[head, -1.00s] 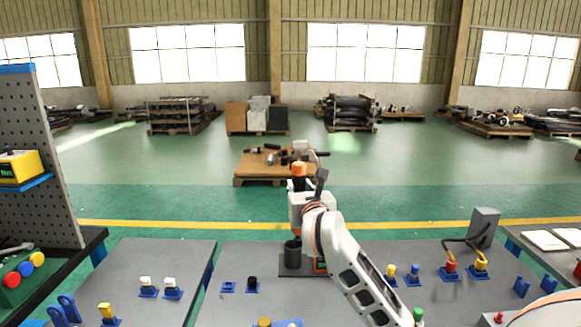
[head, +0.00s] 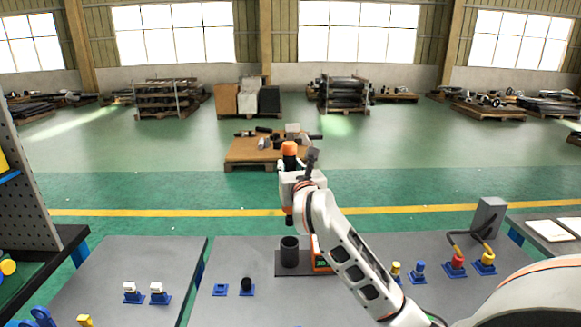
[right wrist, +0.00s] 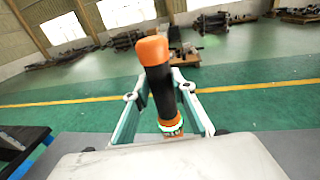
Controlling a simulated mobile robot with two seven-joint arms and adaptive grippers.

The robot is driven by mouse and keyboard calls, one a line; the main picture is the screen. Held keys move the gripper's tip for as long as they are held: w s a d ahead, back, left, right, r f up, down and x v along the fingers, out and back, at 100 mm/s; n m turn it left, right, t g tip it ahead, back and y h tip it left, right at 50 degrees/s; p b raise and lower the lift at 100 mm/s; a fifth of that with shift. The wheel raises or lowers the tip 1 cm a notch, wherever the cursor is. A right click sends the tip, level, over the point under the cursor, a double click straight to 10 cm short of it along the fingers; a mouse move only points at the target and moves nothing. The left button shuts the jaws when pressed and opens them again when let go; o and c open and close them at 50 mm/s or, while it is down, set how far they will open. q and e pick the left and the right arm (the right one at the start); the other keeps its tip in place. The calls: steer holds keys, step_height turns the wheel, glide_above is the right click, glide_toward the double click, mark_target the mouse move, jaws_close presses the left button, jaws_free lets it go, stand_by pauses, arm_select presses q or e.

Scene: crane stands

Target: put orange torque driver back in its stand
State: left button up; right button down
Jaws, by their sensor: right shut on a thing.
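The torque driver (head: 289,149) has an orange cap and a dark body, and it is upright in my right gripper (head: 291,176). In the right wrist view, the two pale green fingers of my right gripper (right wrist: 160,93) are closed around the dark grip of the driver (right wrist: 155,52). In the head view its dark lower end shows below the gripper, above the stand's black round cup (head: 289,252) and apart from it. The cup stands on a dark base plate (head: 283,271). An orange box with a small display (head: 321,259) is beside it, partly hidden by my arm. My left gripper is not in view.
A small black part on a blue holder (head: 247,287) and an empty blue holder (head: 219,289) are left of the stand. White-topped parts (head: 157,292) stand on the left table. Yellow, blue and red parts (head: 455,264) and a grey box (head: 488,219) are to the right.

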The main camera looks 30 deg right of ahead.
steer(key=shift+r, duration=0.25)
steer(key=shift+f+b, duration=0.65)
steer(key=shift+f, duration=0.25)
steer(key=shift+f+b, duration=1.45)
steer(key=shift+f, duration=0.6)
steer(key=shift+f, duration=0.2)
